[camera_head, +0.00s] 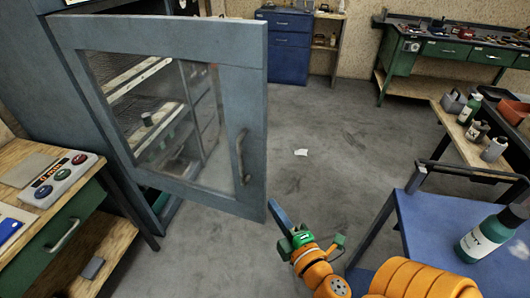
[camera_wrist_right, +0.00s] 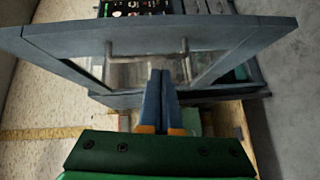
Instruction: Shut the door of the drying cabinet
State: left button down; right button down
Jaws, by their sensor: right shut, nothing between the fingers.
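The drying cabinet (camera_head: 52,75) stands at the left in the head view, blue-grey. Its door (camera_head: 170,32) stands wide open, with a glass pane and a vertical bar handle (camera_head: 240,157) near its free edge. The door (camera_wrist_right: 60,45) and its handle (camera_wrist_right: 150,48) also show in the right wrist view. My right gripper (camera_head: 274,205) is shut and empty, beside the door's lower free corner. Its blue fingers (camera_wrist_right: 166,72) lie together in the wrist view, pointing at the door. I cannot tell whether they touch it. My left gripper is not in view.
A wooden-topped bench with a button box (camera_head: 62,180) stands at the left, close to the cabinet. A blue cart (camera_head: 425,215) with a bottle (camera_head: 490,235) stands at the right, near my right arm. The grey floor (camera_head: 330,130) between is mostly clear, with a small white scrap (camera_head: 301,152).

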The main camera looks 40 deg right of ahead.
notch_tip(320, 180, up, 5)
jog(key=n+t, duration=0.1)
jog(key=p, duration=0.4)
send_near(259, 150)
jog(key=w+a, duration=0.2)
jog(key=w, duration=0.2)
jog(key=shift+w+d, duration=0.7)
jog(key=shift+d, duration=0.2)
jog(key=shift+w+d, duration=0.25)
jog(key=shift+d, duration=0.3)
